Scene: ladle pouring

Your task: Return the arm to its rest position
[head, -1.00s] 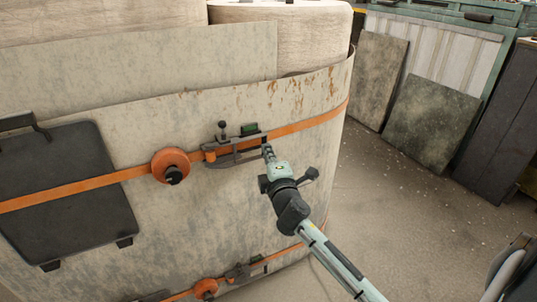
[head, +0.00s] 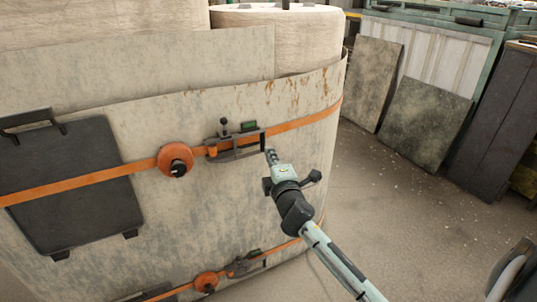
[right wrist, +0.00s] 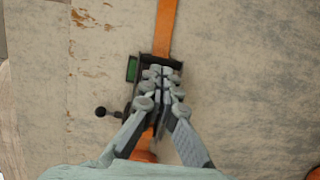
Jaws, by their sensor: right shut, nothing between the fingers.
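My right gripper (head: 271,157) is shut and empty, just in front of and below the right end of a dark metal strap buckle (head: 232,150) in the head view. The buckle sits on an orange strap (head: 308,119) around a large worn metal-clad drum (head: 215,215). In the right wrist view the closed fingers (right wrist: 161,75) cover part of the buckle, whose green block (right wrist: 132,68) and black ball-ended lever (right wrist: 101,111) show beside them. I cannot tell whether the fingers touch it. My left gripper is out of view.
An orange round knob (head: 175,160) sits on the strap left of the buckle. A dark panel (head: 70,185) is strapped to the drum's left side. A second strap with a knob (head: 206,281) runs lower. Open floor (head: 400,225) lies at right, before leaning panels (head: 428,122).

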